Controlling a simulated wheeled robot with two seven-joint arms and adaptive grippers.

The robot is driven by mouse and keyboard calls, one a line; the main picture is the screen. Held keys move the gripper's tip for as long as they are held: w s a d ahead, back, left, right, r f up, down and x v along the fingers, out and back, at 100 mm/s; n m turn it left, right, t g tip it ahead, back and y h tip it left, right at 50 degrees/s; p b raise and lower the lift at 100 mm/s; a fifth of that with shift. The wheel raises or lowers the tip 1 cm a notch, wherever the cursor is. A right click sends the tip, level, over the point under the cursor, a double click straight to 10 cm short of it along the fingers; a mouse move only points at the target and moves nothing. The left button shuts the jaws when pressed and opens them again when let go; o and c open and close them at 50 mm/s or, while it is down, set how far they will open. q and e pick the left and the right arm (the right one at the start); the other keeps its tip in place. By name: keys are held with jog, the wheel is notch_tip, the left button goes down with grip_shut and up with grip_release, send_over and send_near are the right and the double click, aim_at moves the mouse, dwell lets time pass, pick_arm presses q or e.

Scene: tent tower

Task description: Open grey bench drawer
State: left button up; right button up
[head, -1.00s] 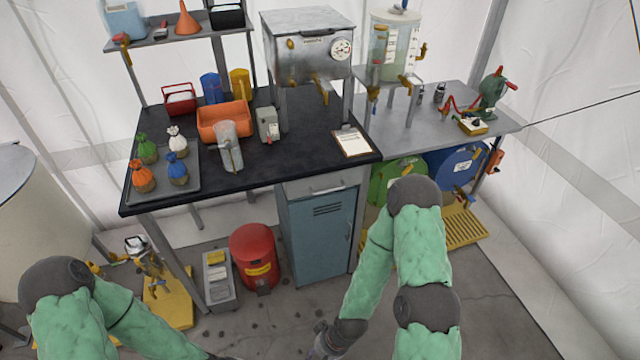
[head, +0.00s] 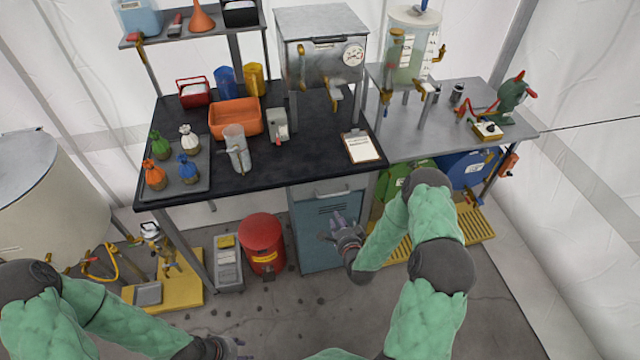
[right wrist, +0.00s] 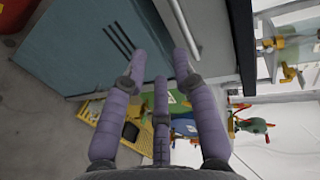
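The grey bench drawer (head: 358,186) sits under the black bench top, above a blue cabinet door, and looks shut. Its pale bar handle (head: 333,194) runs across the front and shows in the right wrist view (right wrist: 186,30). My right gripper (head: 338,222) is in front of the blue door, a little below the handle. In the right wrist view its purple fingers (right wrist: 160,62) are spread and empty, with one tip close to the handle; I cannot tell if it touches. My left gripper (head: 232,346) is low at the bottom edge, its fingers barely visible.
The blue cabinet door (head: 312,235) is directly below the drawer. A red bin (head: 262,245) stands left of it. A clipboard (head: 360,147) lies on the bench top (head: 300,165) above the drawer. Green and blue drums (head: 470,168) stand to the right. The floor in front is open.

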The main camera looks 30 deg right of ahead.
jog(key=shift+m+t+h, duration=0.3)
jog(key=shift+m+h, duration=0.1)
jog(key=shift+m, duration=0.1)
jog(key=x, duration=0.3)
jog(key=r+b+x, duration=0.1)
jog(key=x, duration=0.3)
jog(key=d+x, duration=0.1)
jog(key=x, duration=0.3)
jog(key=shift+w+r, duration=0.25)
jog(key=shift+r, duration=0.15)
grip_shut()
